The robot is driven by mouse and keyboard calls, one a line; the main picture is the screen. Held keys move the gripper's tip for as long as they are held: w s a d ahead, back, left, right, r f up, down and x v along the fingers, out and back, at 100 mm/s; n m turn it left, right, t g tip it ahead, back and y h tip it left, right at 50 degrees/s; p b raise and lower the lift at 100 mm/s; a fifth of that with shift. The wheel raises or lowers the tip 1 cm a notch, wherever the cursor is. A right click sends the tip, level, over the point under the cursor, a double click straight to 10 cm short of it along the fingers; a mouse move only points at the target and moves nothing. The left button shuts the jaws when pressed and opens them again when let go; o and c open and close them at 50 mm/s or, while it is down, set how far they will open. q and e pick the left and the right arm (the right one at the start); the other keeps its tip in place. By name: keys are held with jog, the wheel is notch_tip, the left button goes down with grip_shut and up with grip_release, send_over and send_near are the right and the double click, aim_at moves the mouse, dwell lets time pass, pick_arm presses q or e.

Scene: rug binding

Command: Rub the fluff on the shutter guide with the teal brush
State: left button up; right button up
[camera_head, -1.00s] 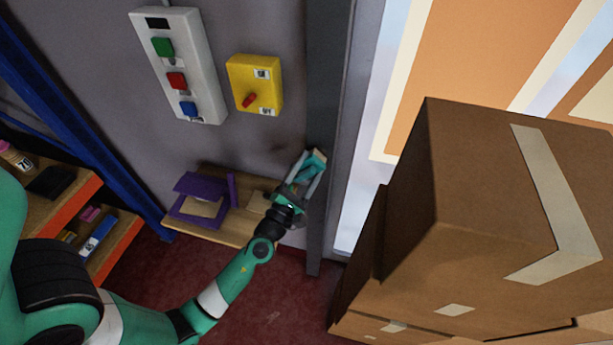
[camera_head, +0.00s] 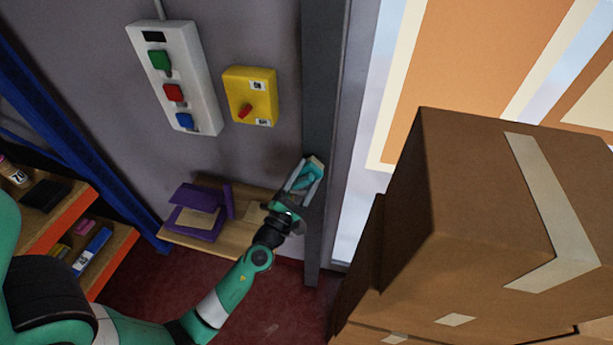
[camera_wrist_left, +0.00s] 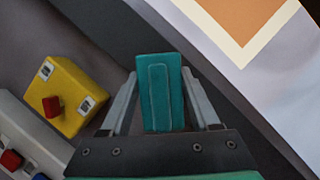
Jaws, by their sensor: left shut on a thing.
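The teal brush (camera_head: 306,179) is in my left gripper (camera_head: 303,178), its pale end at the front edge of the shutter guide. The brush fills the space between the two grey fingers in the left wrist view (camera_wrist_left: 160,95). The shutter guide (camera_head: 324,90) is the dark grey upright post beside the bright opening. The brush overlaps the guide's left side in the head view; I cannot tell whether it touches. No fluff can be made out in either view; the brush may hide it. My right gripper is not in view.
A yellow switch box (camera_head: 250,96) and a white button panel (camera_head: 175,75) are on the wall to the left. A low wooden shelf (camera_head: 190,240) holds a purple box (camera_head: 198,211). Stacked cardboard boxes (camera_head: 460,210) crowd the right, close to the guide.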

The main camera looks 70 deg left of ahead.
pick_arm(q)
jog(key=shift+w+a, duration=0.4)
jog(key=shift+a, duration=0.15)
jog(key=shift+w+d+r, duration=0.1)
jog(key=shift+w+d, duration=0.1)
jog(key=shift+w, duration=0.05)
jog(key=shift+w+d+p, duration=0.5)
jog(key=shift+w+d, duration=0.65)
jog(key=shift+w, duration=0.15)
jog(key=shift+a, duration=0.15)
jog(key=shift+s+a+b, duration=0.5)
jog(key=shift+s+a, duration=0.4)
jog(key=shift+s, duration=0.2)
jog(key=shift+s+a, duration=0.3)
jog(key=shift+s, duration=0.2)
